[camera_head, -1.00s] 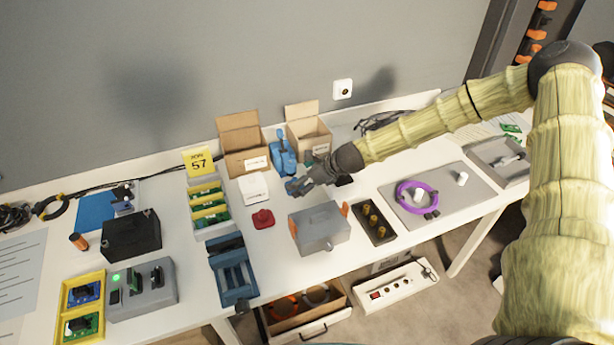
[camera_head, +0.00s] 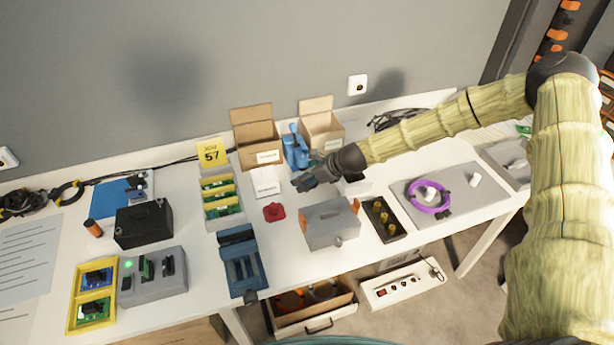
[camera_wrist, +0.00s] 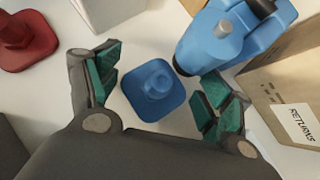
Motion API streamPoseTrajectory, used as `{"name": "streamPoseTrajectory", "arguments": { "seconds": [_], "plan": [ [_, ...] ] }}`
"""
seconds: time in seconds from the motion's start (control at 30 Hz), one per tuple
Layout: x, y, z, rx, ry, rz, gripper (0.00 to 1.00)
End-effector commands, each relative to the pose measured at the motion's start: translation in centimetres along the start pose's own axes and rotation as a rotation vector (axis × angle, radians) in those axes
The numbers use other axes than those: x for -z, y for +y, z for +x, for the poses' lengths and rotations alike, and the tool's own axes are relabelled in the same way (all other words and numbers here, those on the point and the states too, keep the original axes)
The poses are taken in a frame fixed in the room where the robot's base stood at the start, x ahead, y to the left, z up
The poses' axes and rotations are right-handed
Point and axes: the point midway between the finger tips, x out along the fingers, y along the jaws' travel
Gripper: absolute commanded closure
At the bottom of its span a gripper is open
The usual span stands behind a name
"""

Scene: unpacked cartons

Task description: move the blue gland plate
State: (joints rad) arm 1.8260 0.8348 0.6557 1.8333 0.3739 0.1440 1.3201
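The blue gland plate (camera_wrist: 153,91) has a square base with a round raised knob. In the wrist view it lies on the white table between my gripper's spread fingers, with a gap on both sides. My gripper (camera_wrist: 160,86) is open and empty, with green-padded fingertips. In the head view my gripper (camera_head: 303,183) is low over the table, in front of the cartons, and I cannot make out the blue plate there.
A blue tool (camera_wrist: 228,38) stands close to the right finger, beside the carton labelled RETURNS (camera_wrist: 262,98). A red plate (camera_head: 274,212) lies in front of a white box (camera_head: 266,183). A grey box (camera_head: 331,229) stands nearer the table's front. Another open carton (camera_head: 257,142) is behind.

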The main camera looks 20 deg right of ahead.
Motion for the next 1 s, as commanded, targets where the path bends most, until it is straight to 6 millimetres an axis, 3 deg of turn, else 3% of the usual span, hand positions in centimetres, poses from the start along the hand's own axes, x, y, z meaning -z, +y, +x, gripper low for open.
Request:
{"name": "streamPoseTrajectory", "arguments": {
  "seconds": [0.03,0.1,0.17,0.2,0.33,0.77,1.0],
  "plan": [
    [0.0,0.0,0.0,0.000,0.000,0.000,0.39],
    [0.0,0.0,0.0,0.000,0.000,0.000,0.51],
    [0.0,0.0,0.0,0.000,0.000,0.000,0.53],
    [0.0,0.0,0.0,0.000,0.000,0.000,0.26],
    [0.0,0.0,0.0,0.000,0.000,0.000,0.05],
    [0.0,0.0,-0.2,0.000,0.000,0.000,0.05],
    [-0.1,-0.1,-2.2,0.001,-0.001,0.001,0.05]
  ]
}}
